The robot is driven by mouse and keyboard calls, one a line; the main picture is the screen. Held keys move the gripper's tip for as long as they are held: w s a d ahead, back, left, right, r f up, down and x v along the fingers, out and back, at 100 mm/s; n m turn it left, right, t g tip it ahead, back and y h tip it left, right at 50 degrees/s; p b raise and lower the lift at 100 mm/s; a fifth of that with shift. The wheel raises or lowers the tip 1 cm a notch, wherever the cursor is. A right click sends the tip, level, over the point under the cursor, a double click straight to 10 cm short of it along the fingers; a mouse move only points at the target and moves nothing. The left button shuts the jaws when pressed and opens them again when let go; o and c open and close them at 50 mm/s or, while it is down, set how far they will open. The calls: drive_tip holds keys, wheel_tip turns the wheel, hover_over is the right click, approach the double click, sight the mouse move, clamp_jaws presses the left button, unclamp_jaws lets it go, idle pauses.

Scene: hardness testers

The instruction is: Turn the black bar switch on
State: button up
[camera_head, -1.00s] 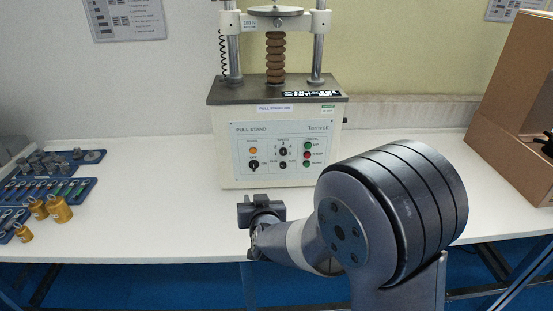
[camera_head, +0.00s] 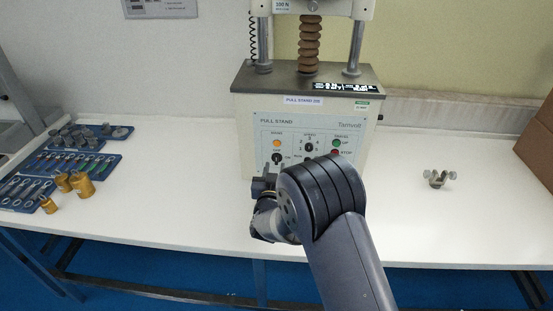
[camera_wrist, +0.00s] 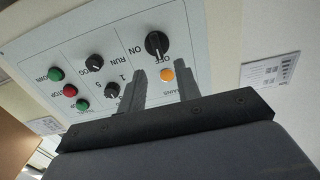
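The black bar switch (camera_head: 277,157) is on the left of the pull stand's front panel, below an orange lamp (camera_head: 277,143). In the wrist view the switch (camera_wrist: 157,44) appears upside down, with ON and OFF printed beside it. Its bar seems to point towards OFF. My gripper (camera_head: 264,184) is in front of the panel, low and slightly left of the switch. In the wrist view my gripper (camera_wrist: 160,68) is open and empty, its two fingers apart. The switch shows just beyond the fingertips, not touched by them.
The pull stand (camera_head: 360,110) stands on a white bench (camera_head: 180,190). My arm hides the panel's lower right. Other knobs (camera_wrist: 94,62) and green and red buttons (camera_wrist: 70,90) share the panel. Brass weights (camera_head: 80,184) and blue trays lie left; a small metal clamp (camera_head: 437,178) lies right.

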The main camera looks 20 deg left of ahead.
sight(276, 158)
drive_tip(key=shift+p+x, duration=0.3)
drive_tip(key=shift+x, duration=1.85)
drive_tip(key=shift+c, duration=0.3)
clamp_jaws()
